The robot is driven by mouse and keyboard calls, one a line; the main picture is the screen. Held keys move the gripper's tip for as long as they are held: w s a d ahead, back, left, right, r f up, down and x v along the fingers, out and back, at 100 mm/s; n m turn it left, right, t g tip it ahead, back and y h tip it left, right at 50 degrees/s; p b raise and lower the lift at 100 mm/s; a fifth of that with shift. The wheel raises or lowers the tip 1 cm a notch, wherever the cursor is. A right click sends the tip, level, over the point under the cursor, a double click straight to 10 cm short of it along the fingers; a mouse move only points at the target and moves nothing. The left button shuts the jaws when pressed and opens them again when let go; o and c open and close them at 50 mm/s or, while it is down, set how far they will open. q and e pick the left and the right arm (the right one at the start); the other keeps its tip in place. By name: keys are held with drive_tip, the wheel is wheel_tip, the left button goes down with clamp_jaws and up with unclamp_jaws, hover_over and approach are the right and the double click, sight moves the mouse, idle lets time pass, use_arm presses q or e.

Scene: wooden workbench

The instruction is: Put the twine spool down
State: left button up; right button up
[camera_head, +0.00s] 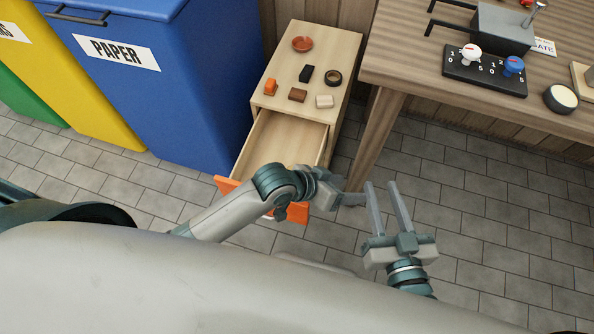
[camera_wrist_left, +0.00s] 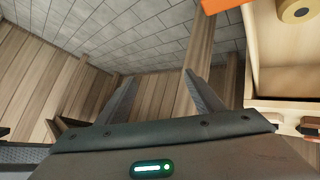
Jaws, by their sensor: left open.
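A tan round spool with a dark centre (camera_wrist_left: 297,12), which looks like the twine spool, lies in the open drawer in the left wrist view, cut by the top edge. In the head view it is not visible; my left arm covers part of the drawer (camera_head: 255,135). My left gripper (camera_head: 348,190) is beside the drawer's front right, its fingers apart and empty. In the left wrist view the open fingers (camera_wrist_left: 161,77) have nothing between them. My right gripper (camera_head: 381,185) stands to its right over the floor, fingers apart and empty.
A wooden workbench (camera_head: 410,65) with a knob panel (camera_head: 484,72) stands at right. A blue paper bin (camera_head: 195,95) stands left of the cabinet. Tiled floor is free at lower right.

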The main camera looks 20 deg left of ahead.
use_arm(q)
drive_tip(key=s+a+r+n+t+y, duration=0.1)
drive_tip(key=s+a+r+t, duration=0.1)
drive_tip(key=a+r+t, duration=0.2)
drive_tip(key=s+a+r+n+t+y, duration=0.1)
drive_tip(key=s+a+r+t, duration=0.2)
drive_tip(key=a+r+t, duration=0.2)
wheel_tip(320, 180, up, 4)
drive_tip(key=shift+s+a+r+n, duration=0.1)
drive_tip(key=shift+s+a+n, duration=0.25)
drive_tip(key=shift+a, duration=0.75)
